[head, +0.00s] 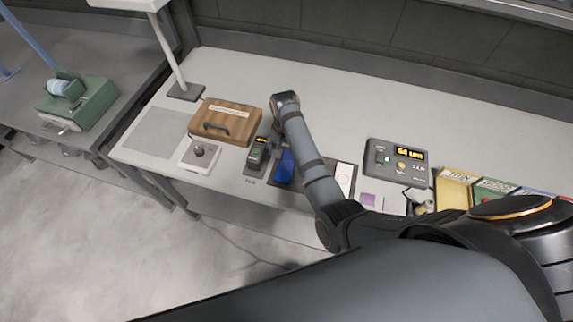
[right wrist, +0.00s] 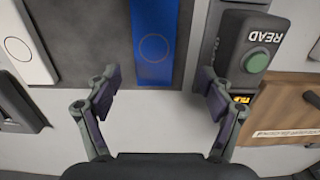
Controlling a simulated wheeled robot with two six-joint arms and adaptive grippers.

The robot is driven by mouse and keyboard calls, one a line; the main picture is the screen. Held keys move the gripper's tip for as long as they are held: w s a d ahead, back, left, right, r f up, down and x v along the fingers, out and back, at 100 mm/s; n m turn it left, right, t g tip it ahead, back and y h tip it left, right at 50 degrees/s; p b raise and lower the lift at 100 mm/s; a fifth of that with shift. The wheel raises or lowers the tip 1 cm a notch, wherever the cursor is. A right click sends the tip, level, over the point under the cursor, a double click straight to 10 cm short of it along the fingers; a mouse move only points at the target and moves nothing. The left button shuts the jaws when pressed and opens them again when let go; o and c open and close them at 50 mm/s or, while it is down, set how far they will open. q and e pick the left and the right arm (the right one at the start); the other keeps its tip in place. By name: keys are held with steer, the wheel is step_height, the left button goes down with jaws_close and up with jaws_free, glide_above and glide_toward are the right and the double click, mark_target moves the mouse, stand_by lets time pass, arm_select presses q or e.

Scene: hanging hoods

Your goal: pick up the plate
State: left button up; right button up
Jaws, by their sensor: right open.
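A blue rectangular plate (head: 284,168) with a faint ring lies on a dark mat on the bench, partly hidden by my right arm in the head view. In the right wrist view the blue plate (right wrist: 155,40) is ahead of and between the fingers. A white plate (head: 344,178) with a ring lies to its right; it also shows at the left of the right wrist view (right wrist: 27,45). I cannot tell which one is meant. My right gripper (right wrist: 158,80) is open and empty, its fingers apart from both. The left gripper is out of view.
A meter with a READ button (head: 258,154) stands close beside the blue plate. A wooden case (head: 226,120) and a small knobbed box (head: 201,155) are left of it. A grey display box (head: 397,160) and labelled trays (head: 455,188) are on the right.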

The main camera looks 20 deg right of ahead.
mark_target(288, 162)
steer(key=f, duration=0.2)
steer(key=d+f+p, duration=0.1)
steer(key=f, duration=0.1)
steer(key=shift+s+f, duration=0.15)
steer(key=shift+s, duration=0.05)
steer(key=shift+f+p, duration=0.3)
steer(key=shift+w+f, duration=0.1)
steer(key=shift+f, duration=0.05)
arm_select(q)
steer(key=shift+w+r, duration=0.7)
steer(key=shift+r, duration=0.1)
arm_select(e)
steer(key=c, duration=1.4)
steer(key=shift+o, duration=0.2)
